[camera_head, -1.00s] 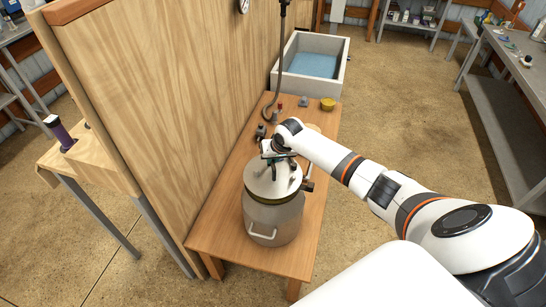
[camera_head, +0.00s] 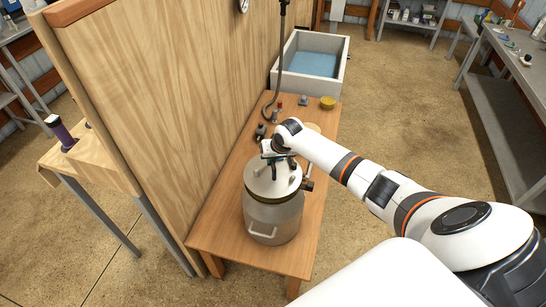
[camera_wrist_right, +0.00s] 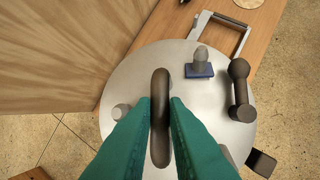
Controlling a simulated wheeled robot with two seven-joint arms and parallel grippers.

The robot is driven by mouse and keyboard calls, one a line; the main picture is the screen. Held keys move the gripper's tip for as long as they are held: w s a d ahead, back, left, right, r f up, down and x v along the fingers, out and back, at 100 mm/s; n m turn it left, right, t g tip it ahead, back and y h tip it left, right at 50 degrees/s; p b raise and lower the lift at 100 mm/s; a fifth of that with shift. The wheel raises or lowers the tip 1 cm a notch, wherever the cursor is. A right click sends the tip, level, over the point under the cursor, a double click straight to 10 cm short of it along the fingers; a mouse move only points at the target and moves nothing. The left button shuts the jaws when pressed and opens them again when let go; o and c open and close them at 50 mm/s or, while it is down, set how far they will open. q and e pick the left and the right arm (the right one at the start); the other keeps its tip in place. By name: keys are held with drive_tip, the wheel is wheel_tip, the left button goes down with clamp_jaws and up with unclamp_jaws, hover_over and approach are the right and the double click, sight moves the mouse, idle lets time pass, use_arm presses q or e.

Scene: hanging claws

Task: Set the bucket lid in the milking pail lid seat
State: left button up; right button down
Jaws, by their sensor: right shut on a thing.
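The milking pail (camera_head: 272,220) is a grey metal can with a handle on its front side, standing on the wooden table. The bucket lid (camera_head: 268,184) is a round silver disc over the pail's mouth, and a dark band shows under its rim. In the right wrist view the lid (camera_wrist_right: 195,75) carries a dark upright handle loop (camera_wrist_right: 161,115) and several fittings. My right gripper (camera_head: 280,160) is shut on this handle, its green fingers (camera_wrist_right: 160,130) on both sides of it. Whether the lid is fully seated is hidden. My left gripper is not in view.
A wooden wall (camera_head: 170,110) stands close on the left of the table (camera_head: 225,232). A yellow tin (camera_head: 327,103) and small fittings lie at the table's back. A basin with blue water (camera_head: 312,64) stands behind. Open floor is on the right.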

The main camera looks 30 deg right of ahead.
drive_tip(key=shift+w+f, duration=0.1)
idle(0.3)
drive_tip(key=shift+f+b, duration=0.35)
drive_tip(key=shift+f+b, duration=0.5)
drive_tip(key=shift+f, duration=0.45)
